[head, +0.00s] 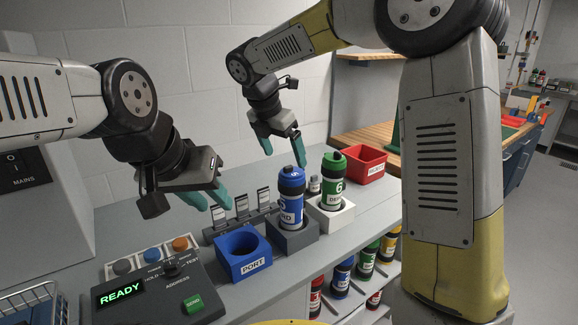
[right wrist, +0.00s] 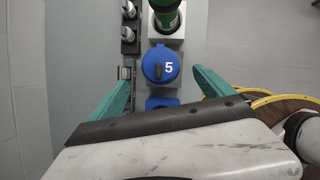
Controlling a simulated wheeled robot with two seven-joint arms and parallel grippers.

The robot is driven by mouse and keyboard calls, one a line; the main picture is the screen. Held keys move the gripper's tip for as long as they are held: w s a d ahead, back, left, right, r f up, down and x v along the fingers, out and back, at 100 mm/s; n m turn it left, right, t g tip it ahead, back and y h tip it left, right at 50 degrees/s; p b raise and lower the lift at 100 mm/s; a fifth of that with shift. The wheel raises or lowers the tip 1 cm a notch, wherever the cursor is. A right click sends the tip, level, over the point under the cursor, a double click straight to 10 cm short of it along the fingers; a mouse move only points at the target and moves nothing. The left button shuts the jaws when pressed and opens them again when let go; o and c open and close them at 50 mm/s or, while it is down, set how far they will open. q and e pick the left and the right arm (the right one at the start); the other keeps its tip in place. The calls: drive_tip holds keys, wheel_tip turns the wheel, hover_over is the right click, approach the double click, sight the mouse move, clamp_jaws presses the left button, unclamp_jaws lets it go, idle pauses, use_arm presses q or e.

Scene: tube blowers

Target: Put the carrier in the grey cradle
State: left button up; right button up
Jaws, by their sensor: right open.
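A blue carrier (head: 291,196) with a 5 on its lid stands upright in the grey cradle (head: 296,240). The lid also shows from above in the right wrist view (right wrist: 160,65). A green carrier (head: 333,180) marked 6 stands upright in a white cradle (head: 330,217) just behind it. My right gripper (head: 281,145) is open and empty, above and apart from the blue carrier; its teal fingers are spread wide in the right wrist view (right wrist: 163,88). My left gripper (head: 207,201) is open and empty above the counter, left of the carriers.
A blue PORT block (head: 252,268) with a round opening sits in front of the grey cradle. A control panel (head: 150,292) reading READY stands front left. A red bin (head: 366,160) is behind the carriers. Several more carriers (head: 341,277) sit on a shelf below the counter.

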drive_tip(key=s+d+r+m+y, duration=0.2)
drive_tip(key=s+d+r+m, duration=0.3)
drive_tip(key=s+d+m, duration=0.65)
drive_tip(key=s+d+f+m+t+y, duration=0.1)
drive_tip(key=s+d+m, duration=0.1)
drive_tip(key=s+m, duration=0.4)
drive_tip(key=s+d+f+m+t+y, duration=0.1)
drive_tip(key=s+d+f+m+y, duration=0.1)
drive_tip(key=s+m, duration=0.4)
drive_tip(key=shift+d+f+m+t, duration=0.3)
drive_tip(key=shift+d+m, duration=0.25)
drive_tip(key=shift+m, duration=1.5)
drive_tip(key=shift+s, duration=0.1)
